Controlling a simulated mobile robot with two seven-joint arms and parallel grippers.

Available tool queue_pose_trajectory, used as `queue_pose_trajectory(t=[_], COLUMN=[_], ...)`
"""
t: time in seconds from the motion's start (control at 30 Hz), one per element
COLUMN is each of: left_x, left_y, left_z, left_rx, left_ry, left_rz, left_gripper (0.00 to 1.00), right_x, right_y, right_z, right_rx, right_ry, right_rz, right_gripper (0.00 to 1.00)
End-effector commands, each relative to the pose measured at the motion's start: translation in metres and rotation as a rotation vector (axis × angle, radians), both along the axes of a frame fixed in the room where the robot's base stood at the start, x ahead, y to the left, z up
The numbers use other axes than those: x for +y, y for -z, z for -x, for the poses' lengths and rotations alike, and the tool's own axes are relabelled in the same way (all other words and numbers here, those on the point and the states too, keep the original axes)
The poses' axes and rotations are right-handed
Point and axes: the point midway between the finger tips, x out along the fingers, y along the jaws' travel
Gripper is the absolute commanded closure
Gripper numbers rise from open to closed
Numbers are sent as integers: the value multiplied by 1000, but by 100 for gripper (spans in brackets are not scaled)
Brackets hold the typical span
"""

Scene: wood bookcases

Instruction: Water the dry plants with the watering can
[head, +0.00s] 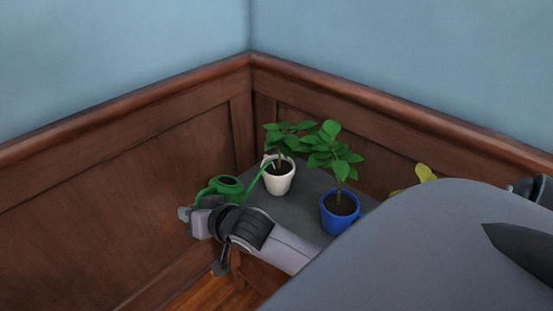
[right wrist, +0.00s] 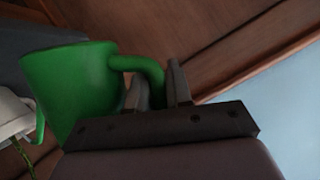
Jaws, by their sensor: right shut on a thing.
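The green watering can (head: 228,187) is at the left end of the grey table top, its spout reaching up to the white pot (head: 280,180). My right gripper (head: 190,217) is shut on the can's handle; the right wrist view shows the can (right wrist: 72,88) beside the fingers (right wrist: 160,88). The white pot holds a green leafy plant (head: 284,136). A blue pot (head: 338,214) with another green leafy plant (head: 334,152) stands to its right. Yellow-green leaves (head: 425,173) of a further plant show behind my grey arm link; its pot is hidden. My left gripper is not in view.
The dark grey table top (head: 298,208) stands in a corner of brown wood panelling (head: 120,170) below blue walls. Wooden floor (head: 228,298) shows under the table's left front. My own grey body part hides the lower right.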

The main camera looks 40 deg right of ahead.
Motion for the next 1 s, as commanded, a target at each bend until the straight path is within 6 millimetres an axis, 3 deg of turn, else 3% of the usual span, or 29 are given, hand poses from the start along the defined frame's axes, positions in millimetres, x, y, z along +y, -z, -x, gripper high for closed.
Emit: queue_pose_trajectory(t=[0.6, 0.67, 0.8, 0.9, 1.0], left_x=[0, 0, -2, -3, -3], left_y=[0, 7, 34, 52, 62], left_z=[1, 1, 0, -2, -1], left_rx=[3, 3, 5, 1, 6], left_ry=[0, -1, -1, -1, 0], left_rz=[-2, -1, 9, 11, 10], left_gripper=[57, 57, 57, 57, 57], right_x=[-2, 4, 21, 29, 30], right_y=[-5, 7, 57, 84, 95], right_z=[-1, 1, 4, 6, 6], right_rx=[-2, -4, -33, -55, -70], right_ry=[0, -1, -2, -1, 0], right_rz=[-11, 12, 160, 262, 331], right_gripper=[100, 100, 100, 100, 100])
